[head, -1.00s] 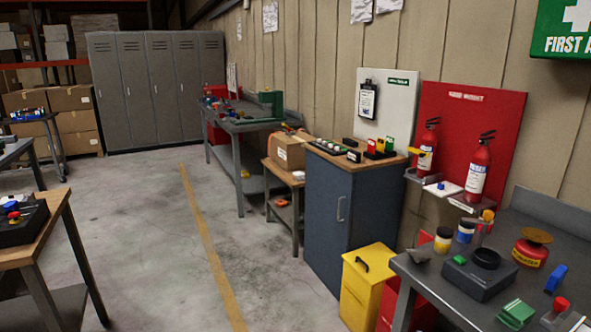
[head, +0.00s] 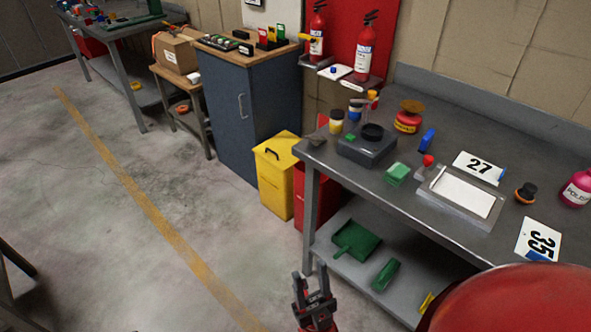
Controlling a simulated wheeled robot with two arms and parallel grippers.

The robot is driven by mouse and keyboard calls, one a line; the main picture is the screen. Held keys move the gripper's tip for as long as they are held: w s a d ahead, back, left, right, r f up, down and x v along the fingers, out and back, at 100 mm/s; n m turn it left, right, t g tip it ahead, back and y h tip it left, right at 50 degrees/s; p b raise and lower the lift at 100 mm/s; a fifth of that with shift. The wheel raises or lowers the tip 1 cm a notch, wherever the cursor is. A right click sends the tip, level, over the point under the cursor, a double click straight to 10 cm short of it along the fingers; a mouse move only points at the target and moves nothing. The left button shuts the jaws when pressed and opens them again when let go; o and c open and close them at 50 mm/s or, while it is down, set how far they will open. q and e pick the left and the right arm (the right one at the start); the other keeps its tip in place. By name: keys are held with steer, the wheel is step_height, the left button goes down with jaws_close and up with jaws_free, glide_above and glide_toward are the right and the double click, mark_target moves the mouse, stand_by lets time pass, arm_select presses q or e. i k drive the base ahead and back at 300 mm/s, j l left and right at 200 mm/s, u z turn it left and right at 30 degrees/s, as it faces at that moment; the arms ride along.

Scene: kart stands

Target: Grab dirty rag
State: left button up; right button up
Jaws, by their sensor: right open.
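A small crumpled grey-brown piece (head: 317,141), which may be the dirty rag, lies at the near left corner of the grey workbench (head: 401,208); it is too small to be sure. No other rag is clear. My right gripper (head: 311,279) is open and empty at the bottom centre, in front of the bench and apart from it. My left gripper is not in view.
A dark grey box (head: 367,150), green block (head: 397,173), red tin (head: 408,118) and number card (head: 479,168) stand on the bench. A green dustpan (head: 356,241) lies on its lower shelf. A yellow bin (head: 276,180) stands left of it. Floor to the left is clear.

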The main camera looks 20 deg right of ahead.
mark_target(316, 139)
steer(key=z, duration=1.15)
